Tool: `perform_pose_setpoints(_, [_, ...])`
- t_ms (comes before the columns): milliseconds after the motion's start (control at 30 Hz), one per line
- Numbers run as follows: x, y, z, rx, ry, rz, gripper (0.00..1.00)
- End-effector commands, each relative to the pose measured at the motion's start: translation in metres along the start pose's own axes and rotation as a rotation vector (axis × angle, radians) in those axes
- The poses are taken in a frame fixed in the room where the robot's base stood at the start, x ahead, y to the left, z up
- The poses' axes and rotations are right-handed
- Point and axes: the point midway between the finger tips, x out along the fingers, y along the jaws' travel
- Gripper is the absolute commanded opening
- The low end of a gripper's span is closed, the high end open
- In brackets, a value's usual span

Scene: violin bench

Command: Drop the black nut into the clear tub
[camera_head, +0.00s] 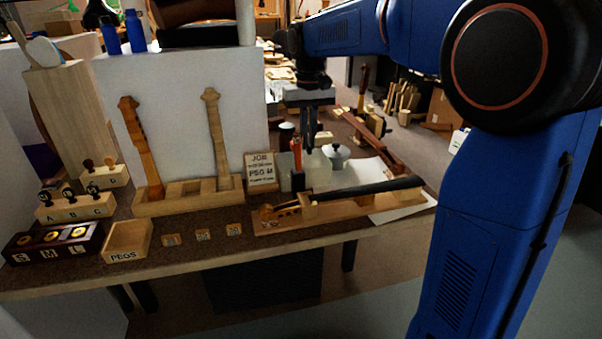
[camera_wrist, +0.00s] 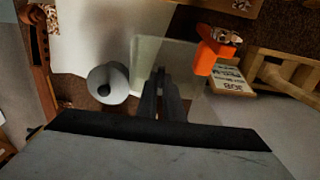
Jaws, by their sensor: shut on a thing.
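My gripper (camera_head: 308,150) points down over the back right of the bench. In the wrist view its dark fingers (camera_wrist: 161,76) are close together, shut on a small dark thing, the black nut, which hardly shows between the tips. The clear tub (camera_wrist: 148,48) is a pale, see-through box. In the wrist view the fingertips overlap it, so they are above or within its outline; their height over it is hard to tell. In the head view the tub (camera_head: 318,172) stands behind the violin neck, below the gripper.
A grey lidded pot (camera_head: 338,155) stands right of the tub; it is left of the fingers in the wrist view (camera_wrist: 107,82). An orange-topped thing (camera_wrist: 206,55) and a job card (camera_head: 260,171) are on the other side. A violin neck (camera_head: 350,193) lies in front.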

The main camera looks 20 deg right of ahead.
Motion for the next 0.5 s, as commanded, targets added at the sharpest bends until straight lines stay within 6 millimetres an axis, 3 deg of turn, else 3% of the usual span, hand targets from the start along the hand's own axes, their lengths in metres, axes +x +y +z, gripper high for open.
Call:
perform_pose_setpoints(200, [0.018, 0.000, 0.000, 0.000, 0.000, 0.000, 0.00])
perform_pose_setpoints(500, [0.023, 0.000, 0.000, 0.000, 0.000, 0.000, 0.00])
